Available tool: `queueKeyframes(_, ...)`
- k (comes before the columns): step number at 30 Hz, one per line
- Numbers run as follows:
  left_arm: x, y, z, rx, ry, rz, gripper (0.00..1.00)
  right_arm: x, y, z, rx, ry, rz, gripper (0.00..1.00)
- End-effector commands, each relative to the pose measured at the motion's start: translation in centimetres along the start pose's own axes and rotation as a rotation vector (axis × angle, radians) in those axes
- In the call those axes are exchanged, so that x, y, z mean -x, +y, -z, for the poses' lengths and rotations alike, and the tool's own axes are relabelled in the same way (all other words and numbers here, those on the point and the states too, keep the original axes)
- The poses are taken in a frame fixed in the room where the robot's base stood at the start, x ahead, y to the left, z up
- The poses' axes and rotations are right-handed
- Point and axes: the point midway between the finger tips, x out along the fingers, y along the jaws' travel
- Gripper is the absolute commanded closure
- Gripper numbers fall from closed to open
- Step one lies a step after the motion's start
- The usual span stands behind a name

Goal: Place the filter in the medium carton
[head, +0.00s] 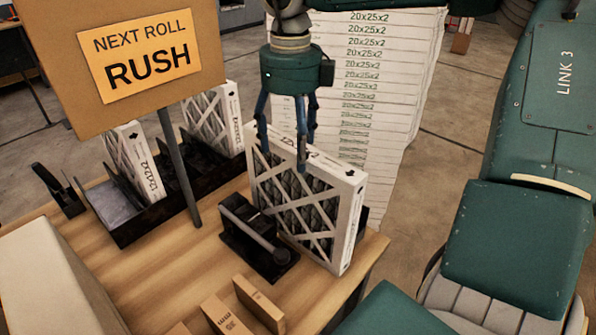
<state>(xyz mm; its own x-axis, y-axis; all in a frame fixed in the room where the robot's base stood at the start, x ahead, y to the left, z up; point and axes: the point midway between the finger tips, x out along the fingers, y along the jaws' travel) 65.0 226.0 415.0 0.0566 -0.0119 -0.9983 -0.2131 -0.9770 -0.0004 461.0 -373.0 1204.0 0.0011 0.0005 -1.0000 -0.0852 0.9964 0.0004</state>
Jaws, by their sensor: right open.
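A white-framed pleated filter (305,212) stands upright near the right edge of the wooden table. My right gripper (283,160) comes down from above, its dark blue fingers open at the filter's top edge. One finger overlaps the filter's near face in the picture; I cannot tell whether either touches it. Two more filters, one smaller (133,160) and one behind it (212,120), stand in a black slotted rack (150,226). Narrow brown cardboard cartons (258,302) show at the bottom edge, cut off; I cannot tell which carton is the medium one. My left gripper is not in view.
A black dispenser-like device (255,238) stands close in front of the filter. A cardboard sign (140,62) on a post rises at the left. A large pale box (50,285) fills the lower left. A tall stack of white boxes (385,110) stands behind the table.

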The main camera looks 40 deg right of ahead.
Motion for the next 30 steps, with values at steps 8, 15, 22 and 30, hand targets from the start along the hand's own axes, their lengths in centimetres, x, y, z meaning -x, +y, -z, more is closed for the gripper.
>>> queueKeyframes(8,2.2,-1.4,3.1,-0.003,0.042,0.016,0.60,-3.7,-0.4,0.6,-0.001,0.004,-0.001,0.27)
queueKeyframes(15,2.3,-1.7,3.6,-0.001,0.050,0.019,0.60,-4.8,-0.4,0.6,-0.002,-0.001,0.000,0.27)
queueKeyframes(22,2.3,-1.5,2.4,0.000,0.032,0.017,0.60,-4.8,-0.4,0.6,-0.002,-0.001,0.000,0.53)
queueKeyframes(30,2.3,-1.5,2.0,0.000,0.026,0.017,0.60,-4.7,-0.4,0.5,-0.002,-0.001,0.000,1.00)
